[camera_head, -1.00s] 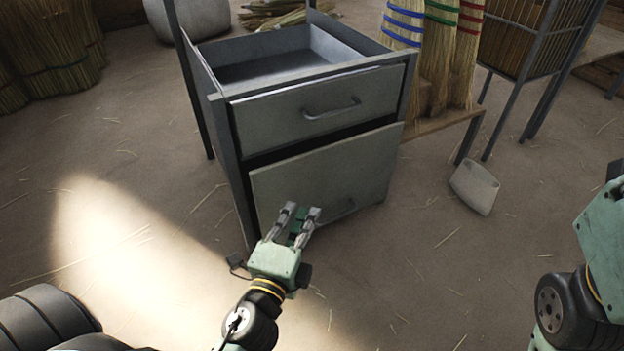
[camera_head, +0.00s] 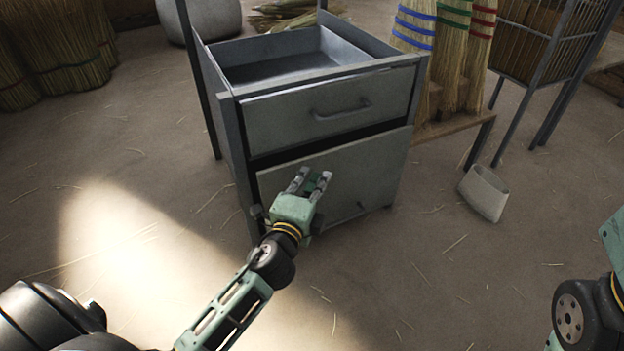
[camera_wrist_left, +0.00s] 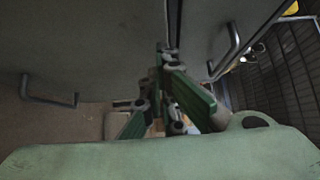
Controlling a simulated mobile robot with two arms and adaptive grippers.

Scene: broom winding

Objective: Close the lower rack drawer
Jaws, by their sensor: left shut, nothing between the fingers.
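The grey metal rack (camera_head: 229,130) stands ahead of me with two drawers. The upper drawer (camera_head: 290,118) has a bar handle (camera_head: 343,110). My left gripper (camera_head: 310,178) is in front of the lower drawer's panel, its fingers pointing at it; I cannot tell whether they touch. In the left wrist view the green-padded fingers (camera_wrist_left: 172,100) are close to grey panels. My right gripper is out of view.
Bound brooms (camera_head: 450,50) stand on a low wooden bench (camera_head: 440,128) right of the rack. A pale dustpan-like container (camera_head: 484,193) sits on the floor. Straw bundles (camera_head: 50,50) stand at the left. The floor in front is mostly clear.

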